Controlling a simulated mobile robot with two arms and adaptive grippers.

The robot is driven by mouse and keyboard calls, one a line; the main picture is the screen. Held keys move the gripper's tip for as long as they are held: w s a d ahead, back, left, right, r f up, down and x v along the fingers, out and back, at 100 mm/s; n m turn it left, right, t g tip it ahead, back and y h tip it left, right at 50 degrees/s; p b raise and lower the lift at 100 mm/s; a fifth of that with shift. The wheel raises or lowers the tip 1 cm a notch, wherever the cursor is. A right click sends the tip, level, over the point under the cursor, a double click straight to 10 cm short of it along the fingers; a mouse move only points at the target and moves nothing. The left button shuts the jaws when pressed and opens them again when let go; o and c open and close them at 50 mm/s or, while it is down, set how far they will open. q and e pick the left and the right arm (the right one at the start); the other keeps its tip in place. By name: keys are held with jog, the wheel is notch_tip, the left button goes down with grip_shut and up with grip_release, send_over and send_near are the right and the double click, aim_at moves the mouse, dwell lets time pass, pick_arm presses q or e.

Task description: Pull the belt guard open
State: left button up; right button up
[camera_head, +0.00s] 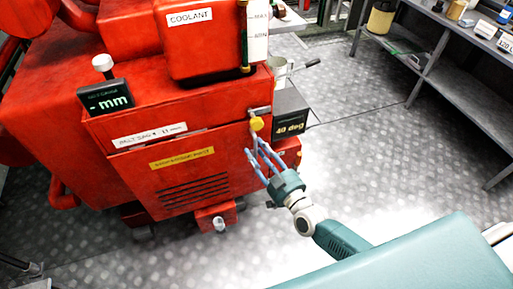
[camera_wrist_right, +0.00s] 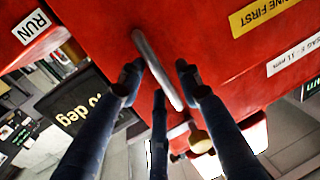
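The belt guard appears to be the red panel (camera_head: 200,190) with dark louvres and a yellow label, flat against the red engine in the head view. A grey bar handle (camera_wrist_right: 158,68) on a red face shows in the right wrist view. My right gripper (camera_head: 257,155) is at the panel's right edge. Its blue fingers (camera_wrist_right: 158,78) are spread on both sides of the handle, with a gap to it on the right. Whether any finger touches the handle is unclear. A yellow knob (camera_head: 257,124) on a metal latch sits just above the fingers. My left gripper is out of view.
A dark display reading "40 deg" (camera_head: 290,124) juts out close to the gripper's right. A gauge reading "mm" (camera_head: 106,98) stands on the engine's left. Metal shelving (camera_head: 440,85) stands at the right. The floor (camera_head: 350,150) between is clear.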

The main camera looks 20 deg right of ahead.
jog(key=shift+w+a, duration=0.1)
jog(key=shift+w, duration=0.55)
grip_shut()
jog(key=shift+s, duration=0.15)
